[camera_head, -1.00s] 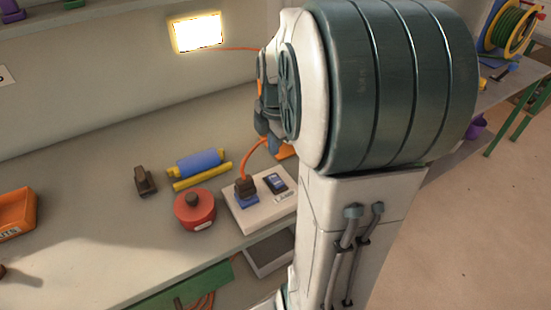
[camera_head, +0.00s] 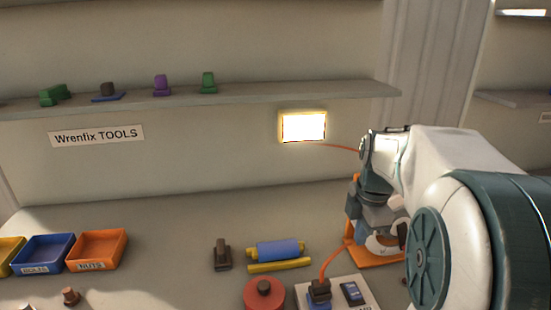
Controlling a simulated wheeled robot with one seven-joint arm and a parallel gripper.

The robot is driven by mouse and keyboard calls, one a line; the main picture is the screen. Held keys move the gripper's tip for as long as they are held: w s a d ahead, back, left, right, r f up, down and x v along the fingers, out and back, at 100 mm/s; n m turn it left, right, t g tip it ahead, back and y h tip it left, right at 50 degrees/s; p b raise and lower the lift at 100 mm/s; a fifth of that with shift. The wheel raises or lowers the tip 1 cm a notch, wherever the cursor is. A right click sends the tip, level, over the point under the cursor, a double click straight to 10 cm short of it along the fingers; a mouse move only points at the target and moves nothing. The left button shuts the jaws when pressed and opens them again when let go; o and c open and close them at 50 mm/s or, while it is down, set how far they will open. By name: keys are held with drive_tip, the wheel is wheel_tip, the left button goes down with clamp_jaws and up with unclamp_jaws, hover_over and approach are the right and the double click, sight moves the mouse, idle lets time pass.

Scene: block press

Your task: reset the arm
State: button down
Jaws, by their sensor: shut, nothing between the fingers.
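My white and teal arm comes in from the right and reaches left over the bench, its wrist bent downward. My gripper (camera_head: 378,218) is at the end of the wrist, small and partly hidden among the parts of an orange-based device. It is shut with nothing in it. The orange-based device (camera_head: 372,258) stands on the bench beside and behind it. I cannot tell whether they touch.
A board with a plug (camera_head: 319,290) and a switch (camera_head: 352,292), a red round pot (camera_head: 264,293), a blue roller (camera_head: 275,250) and a brown block (camera_head: 222,254) stand in front. An orange nuts bin (camera_head: 97,248) is at left. A lit lamp (camera_head: 303,127) hangs on the wall.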

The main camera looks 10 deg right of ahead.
drive_tip(key=s+a+f+m+t, duration=0.2)
drive_tip(key=s+a+f+m, duration=0.2)
drive_tip(key=s+a+m, duration=0.8)
drive_tip(key=shift+s+a+f+m, duration=0.15)
drive_tip(key=shift+a+m, duration=0.3)
drive_tip(key=shift+m, duration=2.55)
